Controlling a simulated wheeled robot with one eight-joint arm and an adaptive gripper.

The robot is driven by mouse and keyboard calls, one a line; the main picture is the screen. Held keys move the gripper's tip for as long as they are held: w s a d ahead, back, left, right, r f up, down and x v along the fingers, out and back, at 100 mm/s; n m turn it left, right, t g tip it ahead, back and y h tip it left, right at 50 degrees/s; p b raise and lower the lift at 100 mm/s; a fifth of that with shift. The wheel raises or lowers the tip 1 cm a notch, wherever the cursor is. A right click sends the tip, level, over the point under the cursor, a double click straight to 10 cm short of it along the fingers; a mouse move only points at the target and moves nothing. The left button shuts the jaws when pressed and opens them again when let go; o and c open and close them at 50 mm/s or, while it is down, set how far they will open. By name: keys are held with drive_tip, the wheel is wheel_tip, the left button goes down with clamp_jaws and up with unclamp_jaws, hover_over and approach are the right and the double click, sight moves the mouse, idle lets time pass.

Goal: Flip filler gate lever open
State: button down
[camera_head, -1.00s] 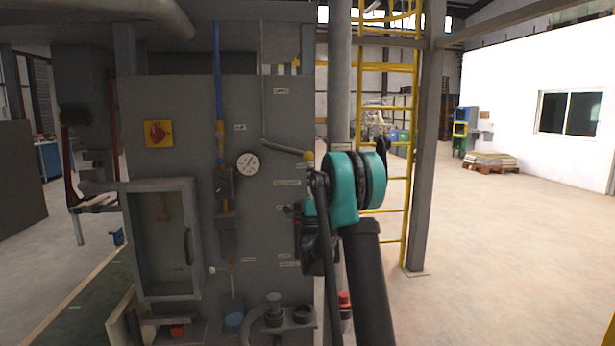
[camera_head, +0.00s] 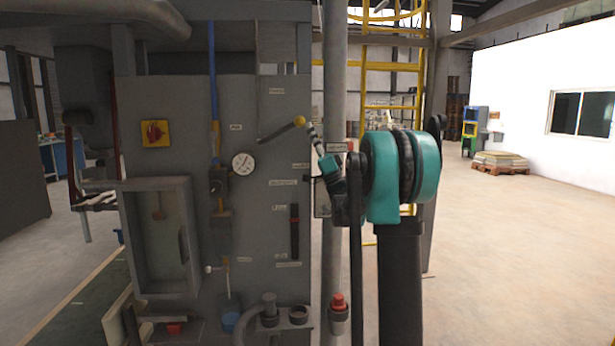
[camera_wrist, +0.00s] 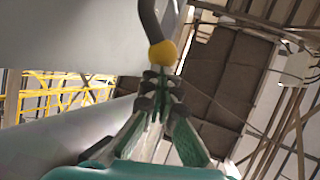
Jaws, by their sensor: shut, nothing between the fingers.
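The gate lever (camera_head: 277,131) is a grey bar on the front panel of the grey filler cabinet (camera_head: 170,95). It slopes up to the right and ends in a yellow knob (camera_head: 300,122). My gripper (camera_head: 311,127) is shut and empty, its tips just below and right of the knob. In the wrist view the yellow knob (camera_wrist: 162,54) is right beyond the closed fingertips (camera_wrist: 160,80), touching or almost touching. The grey lever bar (camera_wrist: 150,18) runs up out of that view.
A round gauge (camera_head: 243,163), a red-and-yellow switch (camera_head: 155,133) and a dark vertical slot (camera_head: 295,231) are on the panel. A grey vertical pipe (camera_head: 334,70) stands right of the cabinet, close behind my arm. Open floor (camera_head: 520,240) lies to the right.

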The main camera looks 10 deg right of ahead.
sight(300, 119)
drive_tip(key=a+r+n+g, duration=0.1)
drive_tip(key=r+n+g, duration=0.1)
drive_tip(key=g, duration=0.1)
drive_tip(key=a+r+n+g, duration=0.1)
drive_tip(key=r+n+g, duration=0.1)
drive_tip(key=n+g, duration=0.1)
drive_tip(key=a+r+n+g, duration=0.1)
drive_tip(key=r+n+g, duration=0.1)
drive_tip(key=n+g, duration=0.1)
drive_tip(key=shift+a+r+g, duration=0.15)
drive_tip(key=shift+r+g, duration=0.15)
drive_tip(key=shift+a+r+g, duration=0.3)
drive_tip(key=shift+a+r, duration=0.6)
drive_tip(key=shift+r, duration=0.05)
